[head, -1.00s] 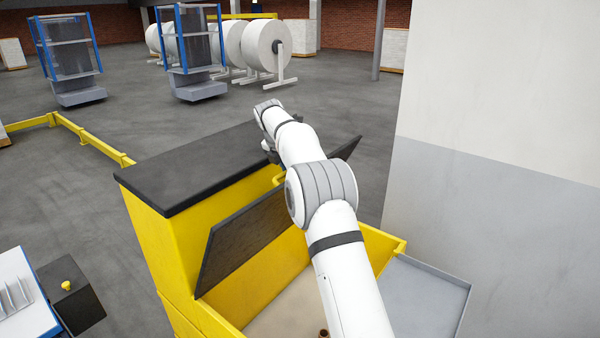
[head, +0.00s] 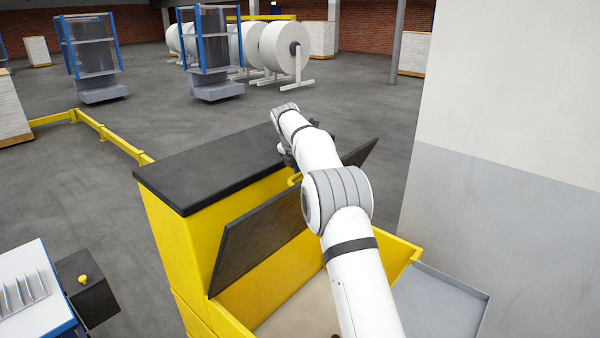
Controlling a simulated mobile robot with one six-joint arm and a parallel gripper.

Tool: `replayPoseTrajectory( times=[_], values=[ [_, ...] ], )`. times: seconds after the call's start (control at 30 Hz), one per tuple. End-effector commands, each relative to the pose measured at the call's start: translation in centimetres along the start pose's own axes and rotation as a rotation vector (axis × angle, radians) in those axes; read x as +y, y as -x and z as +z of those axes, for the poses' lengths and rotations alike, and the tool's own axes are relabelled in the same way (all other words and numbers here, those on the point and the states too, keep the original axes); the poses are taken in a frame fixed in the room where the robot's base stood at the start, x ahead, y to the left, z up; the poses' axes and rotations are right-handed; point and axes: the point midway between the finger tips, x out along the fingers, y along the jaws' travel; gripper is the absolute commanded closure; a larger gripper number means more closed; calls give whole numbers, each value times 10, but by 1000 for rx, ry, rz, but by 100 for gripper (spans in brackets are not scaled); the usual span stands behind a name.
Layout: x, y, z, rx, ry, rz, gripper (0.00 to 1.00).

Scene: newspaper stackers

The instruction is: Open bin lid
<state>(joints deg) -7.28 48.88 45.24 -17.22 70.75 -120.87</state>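The yellow bin (head: 178,247) stands in front of me with a black top (head: 215,165). Its dark lid (head: 262,238) is raised and tilted, leaving the pale inside of the bin visible below it. A small yellow piece (head: 295,180), perhaps the handle, shows at the lid's upper edge beside my arm. My white arm reaches across the open bin and over the lid, hiding the lid's middle. My gripper (head: 286,154) shows only as a dark bit beside the wrist, near the lid's upper edge. Its fingers are hidden, and I cannot tell whether it touches the lid.
A pale wall (head: 515,150) stands close on the right, with a grey tray (head: 440,303) beside the bin. A black box with a yellow knob (head: 84,279) is at lower left. A low yellow rail (head: 98,127) crosses the floor. Paper rolls (head: 285,47) stand far back.

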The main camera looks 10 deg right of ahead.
Motion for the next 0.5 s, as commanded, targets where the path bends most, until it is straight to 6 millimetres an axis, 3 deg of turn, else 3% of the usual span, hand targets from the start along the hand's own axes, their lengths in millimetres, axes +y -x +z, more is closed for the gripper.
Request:
replayPoseTrajectory(
  times=[0.17, 0.5],
  values=[
    [0, 6, 0, -2, 0, 2, 64],
    [-1, 62, 0, -3, -1, 4, 64]
  ],
)
